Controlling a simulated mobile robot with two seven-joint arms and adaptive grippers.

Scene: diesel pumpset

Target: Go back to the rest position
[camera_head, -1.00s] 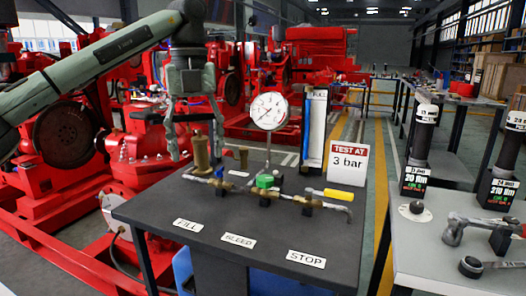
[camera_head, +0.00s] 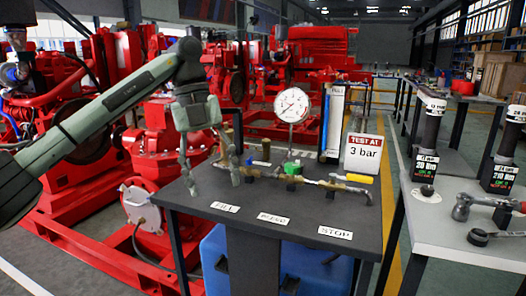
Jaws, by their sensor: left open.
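My left gripper (camera_head: 210,178) hangs with its fingers pointing down and spread apart, with nothing between them. It shows over the left end of the dark test table (camera_head: 270,238). Behind and to its right on the table stand a round white pressure gauge (camera_head: 292,105), a brass pipe line with a green part (camera_head: 293,167) and a yellow-handled valve (camera_head: 358,178). A "TEST AT 3 bar" sign (camera_head: 363,153) stands at the table's right. My right gripper does not show.
Labels, including STOP (camera_head: 335,232), lie along the table's front. A grey bench (camera_head: 470,245) with torque tools stands at the right, across a gap. Red pumpset machinery (camera_head: 160,160) fills the left and back. A blue bin (camera_head: 215,262) is under the table.

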